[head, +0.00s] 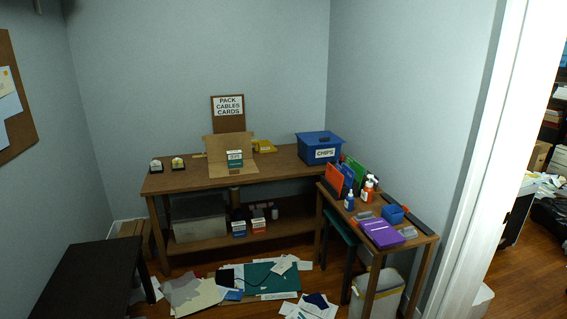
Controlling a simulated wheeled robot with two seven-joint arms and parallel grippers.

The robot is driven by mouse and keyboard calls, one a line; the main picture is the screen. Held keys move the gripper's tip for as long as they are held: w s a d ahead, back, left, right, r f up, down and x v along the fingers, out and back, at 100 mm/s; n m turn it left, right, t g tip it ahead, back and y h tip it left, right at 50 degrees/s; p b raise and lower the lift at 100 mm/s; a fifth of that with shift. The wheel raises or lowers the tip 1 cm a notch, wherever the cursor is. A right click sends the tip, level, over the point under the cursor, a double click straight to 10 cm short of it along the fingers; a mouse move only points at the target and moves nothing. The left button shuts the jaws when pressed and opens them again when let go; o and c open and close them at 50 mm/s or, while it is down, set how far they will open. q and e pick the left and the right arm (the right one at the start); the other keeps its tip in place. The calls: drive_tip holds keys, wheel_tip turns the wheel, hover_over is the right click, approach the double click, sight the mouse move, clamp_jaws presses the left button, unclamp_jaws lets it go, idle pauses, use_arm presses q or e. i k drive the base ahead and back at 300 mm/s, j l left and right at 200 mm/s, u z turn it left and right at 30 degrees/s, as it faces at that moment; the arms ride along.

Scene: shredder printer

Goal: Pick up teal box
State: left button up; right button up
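A small teal box (235,161) with a white label on its upper part stands at the open cardboard box (216,148) on the long wooden table. From this distance I cannot tell whether it is inside the cardboard box or just in front of it. Neither of my grippers shows in the head view.
A blue CHIPS bin (320,148) stands at the long table's (185,181) right end. A side table with a purple box (381,233) and bottles is at right. Papers (195,296) litter the floor in front. A dark table (85,275) is at left; a doorway opens at right.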

sight(234, 158)
drive_tip(key=i+u, duration=0.35)
drive_tip(key=i, duration=1.35)
